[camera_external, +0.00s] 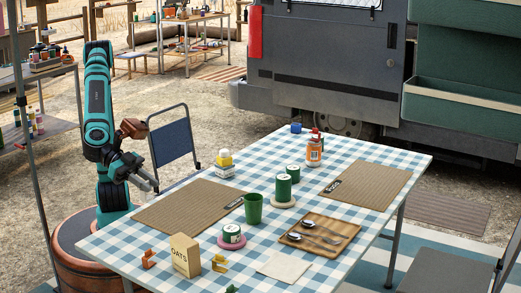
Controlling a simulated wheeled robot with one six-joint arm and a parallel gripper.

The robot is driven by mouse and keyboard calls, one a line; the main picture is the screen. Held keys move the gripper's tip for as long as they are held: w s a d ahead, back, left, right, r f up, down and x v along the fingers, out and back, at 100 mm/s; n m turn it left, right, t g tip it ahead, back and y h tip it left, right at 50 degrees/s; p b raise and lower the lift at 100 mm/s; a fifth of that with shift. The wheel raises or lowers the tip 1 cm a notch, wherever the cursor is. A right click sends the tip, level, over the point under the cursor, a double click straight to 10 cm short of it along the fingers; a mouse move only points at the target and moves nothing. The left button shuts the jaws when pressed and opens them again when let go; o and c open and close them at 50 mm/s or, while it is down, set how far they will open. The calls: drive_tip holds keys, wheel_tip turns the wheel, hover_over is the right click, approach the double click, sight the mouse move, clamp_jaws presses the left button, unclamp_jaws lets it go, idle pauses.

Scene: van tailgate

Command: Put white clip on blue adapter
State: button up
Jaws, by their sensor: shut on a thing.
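My gripper (147,182) is off the left edge of the checked table, low beside my arm and clear of the tabletop. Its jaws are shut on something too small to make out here. I cannot pick out a white clip anywhere on the table.
The table (191,257) holds woven mats (188,208), an oats box (185,255), orange (149,259) and yellow (219,263) clip-like pieces, a green cup (253,209), cans and a wooden tray (346,235) with cutlery. A blue folding chair (172,142) stands behind my gripper.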

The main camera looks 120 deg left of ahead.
drive_tip(key=w+a+n+g+y, duration=0.1)
drive_tip(key=w+a+n+y, duration=0.1)
drive_tip(key=w+a, duration=0.55)
drive_tip(key=w+a+r+n+y, duration=0.1)
drive_tip(key=w+a, duration=0.3)
drive_tip(key=a, duration=0.7)
drive_tip(key=w+a+n+g+y, duration=0.1)
drive_tip(key=w+a+n+y, duration=0.1)
drive_tip(key=w+a, duration=0.6)
drive_tip(key=a+n+g+y, duration=0.3)
drive_tip(key=a+n+y, duration=0.1)
drive_tip(key=a, duration=3.1)
drive_tip(key=s+a+n+g+y, duration=0.1)
drive_tip(key=s+a+n+g, duration=0.15)
drive_tip(key=a, duration=1.45)
drive_tip(key=n+g+y, duration=0.2)
drive_tip(key=n+g, duration=0.3)
drive_tip(key=g, duration=0.1)
hover_over(297, 124)
drive_tip(key=f, duration=0.2)
drive_tip(key=shift+d+f, duration=0.2)
drive_tip(key=shift+f, duration=7.1)
